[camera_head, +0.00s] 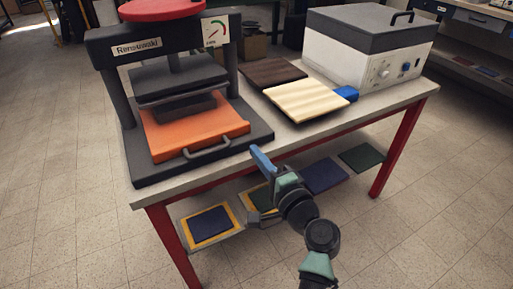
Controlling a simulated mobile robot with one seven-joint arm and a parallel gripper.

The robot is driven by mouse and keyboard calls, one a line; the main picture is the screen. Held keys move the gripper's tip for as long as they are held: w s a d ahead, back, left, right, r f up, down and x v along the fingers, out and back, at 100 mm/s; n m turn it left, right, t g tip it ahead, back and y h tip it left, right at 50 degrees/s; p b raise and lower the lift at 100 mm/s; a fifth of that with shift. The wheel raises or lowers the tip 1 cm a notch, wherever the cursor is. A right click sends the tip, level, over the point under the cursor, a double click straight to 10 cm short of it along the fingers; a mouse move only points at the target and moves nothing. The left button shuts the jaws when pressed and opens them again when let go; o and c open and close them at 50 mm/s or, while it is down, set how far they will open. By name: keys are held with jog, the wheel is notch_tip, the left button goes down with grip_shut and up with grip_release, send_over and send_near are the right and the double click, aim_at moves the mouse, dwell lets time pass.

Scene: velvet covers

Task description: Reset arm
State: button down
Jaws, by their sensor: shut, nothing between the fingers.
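My gripper (263,158) shows in the head view at the front edge of the table (316,134). Its blue finger part points up and left, in front of the table's edge. It is shut with nothing in it. My arm reaches up to it from the lower right, over the floor in front of the table.
A dark press (130,60) with an orange handled plate (190,130) stands at the table's left. A cream ribbed board (305,99), a dark brown board (272,72) and a grey-lidded white box (350,62) are to the right. The lower shelf holds several coloured covers (325,175).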

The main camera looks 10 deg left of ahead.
jog(key=v, duration=0.6)
jog(key=shift+p, duration=0.4)
notch_tip(320, 180, up, 25)
jog(key=n+t+h, duration=0.4)
jog(key=n+t, duration=0.1)
jog(key=n, duration=0.3)
jog(key=s+d+r+n+t+h+p, duration=0.1)
jog(key=s+r+t+h, duration=0.15)
jog(key=s+r, duration=0.4)
jog(key=s+d+r+n+t+h+p, duration=0.1)
jog(key=s+r+t+h, duration=0.2)
jog(key=r, duration=0.7)
jog(key=s+r+n+t+h+p, duration=0.1)
jog(key=s+r+t+p, duration=0.1)
jog(key=s+r, duration=0.55)
notch_tip(320, 180, up, 26)
jog(key=w+p, duration=0.1)
jog(key=p, duration=2.4)
jog(key=shift+w+d+r, duration=0.15)
jog(key=shift+w+d, duration=0.05)
jog(key=shift+w, duration=0.1)
